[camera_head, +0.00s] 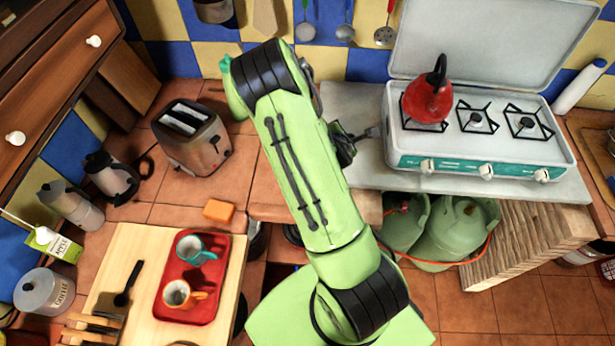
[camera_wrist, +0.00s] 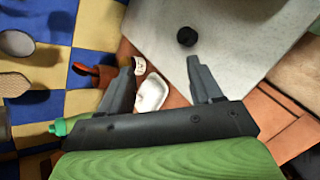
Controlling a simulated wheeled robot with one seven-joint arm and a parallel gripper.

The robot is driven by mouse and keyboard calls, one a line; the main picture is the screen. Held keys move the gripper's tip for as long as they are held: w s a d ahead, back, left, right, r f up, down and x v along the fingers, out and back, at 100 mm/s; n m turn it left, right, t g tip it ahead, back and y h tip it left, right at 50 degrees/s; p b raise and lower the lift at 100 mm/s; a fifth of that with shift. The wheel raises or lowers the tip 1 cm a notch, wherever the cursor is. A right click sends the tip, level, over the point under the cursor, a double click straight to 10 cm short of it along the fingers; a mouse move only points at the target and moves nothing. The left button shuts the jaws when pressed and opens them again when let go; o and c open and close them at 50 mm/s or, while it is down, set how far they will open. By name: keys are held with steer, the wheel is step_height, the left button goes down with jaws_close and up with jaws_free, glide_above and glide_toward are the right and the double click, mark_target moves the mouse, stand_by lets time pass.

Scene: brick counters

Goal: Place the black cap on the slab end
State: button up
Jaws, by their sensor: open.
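The black cap (camera_wrist: 187,36) is a small dark round piece on the pale grey slab (camera_wrist: 235,45), near the slab's edge, in the wrist view. I cannot make the cap out in the head view, where my arm covers part of the scene. The slab (camera_head: 350,100) also shows there, with its left end beside my arm. My gripper (camera_wrist: 160,62) is open, with nothing between its fingers. In the wrist view the cap lies beyond the right fingertip, apart from it. In the head view my gripper (camera_head: 373,132) is over the slab's left part.
A stove (camera_head: 480,135) with a red kettle (camera_head: 428,100) stands on the slab's right part. A toaster (camera_head: 192,138) is on the tiled counter to the left. A white dish (camera_wrist: 152,93) shows between the fingers. A red tray (camera_head: 200,309) holds two cups.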

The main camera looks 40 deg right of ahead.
steer(key=s+a+r+m+y, duration=0.2)
steer(key=a+r+m+y, duration=0.3)
steer(key=a+r+m, duration=0.75)
steer(key=s+a+r+m+y, duration=0.1)
steer(key=s+a+r+m, duration=0.1)
steer(key=s+a+r, duration=0.3)
steer(key=s+a+r+m+g+y, duration=0.1)
steer(key=s+a+r, duration=0.5)
steer(key=s, duration=0.6)
steer(key=a+m+y, duration=0.1)
steer(key=a, duration=0.1)
steer(key=shift+a+g, duration=0.3)
steer(key=shift+a, duration=0.1)
